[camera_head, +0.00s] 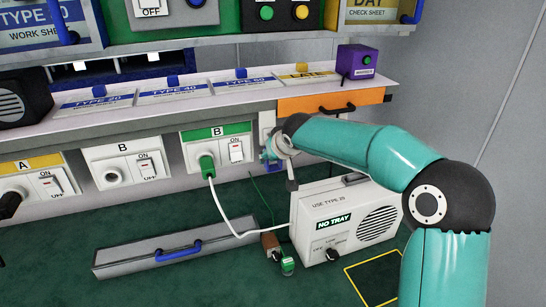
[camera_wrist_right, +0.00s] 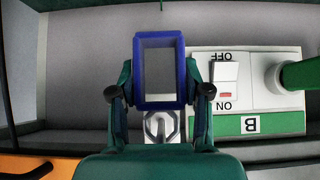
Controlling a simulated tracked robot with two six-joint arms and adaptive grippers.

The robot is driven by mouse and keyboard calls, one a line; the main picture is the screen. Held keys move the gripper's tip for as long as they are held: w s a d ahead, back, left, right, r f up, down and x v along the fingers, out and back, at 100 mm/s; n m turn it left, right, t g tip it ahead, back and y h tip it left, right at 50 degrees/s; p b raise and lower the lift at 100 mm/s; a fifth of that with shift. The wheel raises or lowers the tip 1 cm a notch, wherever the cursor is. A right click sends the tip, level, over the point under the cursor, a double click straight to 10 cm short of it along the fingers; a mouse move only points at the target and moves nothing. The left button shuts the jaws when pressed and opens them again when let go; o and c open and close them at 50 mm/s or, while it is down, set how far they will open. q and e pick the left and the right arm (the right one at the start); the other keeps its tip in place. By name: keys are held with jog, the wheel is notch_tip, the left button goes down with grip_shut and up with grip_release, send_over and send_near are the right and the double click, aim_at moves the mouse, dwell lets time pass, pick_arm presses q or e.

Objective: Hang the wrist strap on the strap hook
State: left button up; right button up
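The wrist strap is a blue rectangular loop (camera_wrist_right: 159,42) between the two fingers of my right gripper (camera_wrist_right: 160,91), whose dark pads sit at its left and right sides. The strap also shows as a small blue patch (camera_head: 268,156) in the head view, under the bench front. The strap hook is a silver piece on a white plate (camera_wrist_right: 162,126), seen just below the loop in the right wrist view. Loop and hook look close, but I cannot tell whether they touch. In the head view my right gripper (camera_head: 272,160) is partly hidden by its wrist. My left gripper is out of view.
A green-topped switch panel B (camera_head: 215,145) with a green plug and white cable is left of my right gripper. An orange drawer (camera_head: 332,101) is above right. A white speaker box (camera_head: 340,215) stands below, beside a closed grey case (camera_head: 185,246).

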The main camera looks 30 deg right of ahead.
jog(key=o, duration=0.5)
jog(key=shift+f, duration=0.35)
jog(key=shift+r, duration=0.1)
jog(key=shift+s+r, duration=0.1)
jog(key=v, duration=1.1)
jog(key=shift+s+r, duration=0.25)
jog(key=shift+r, duration=0.05)
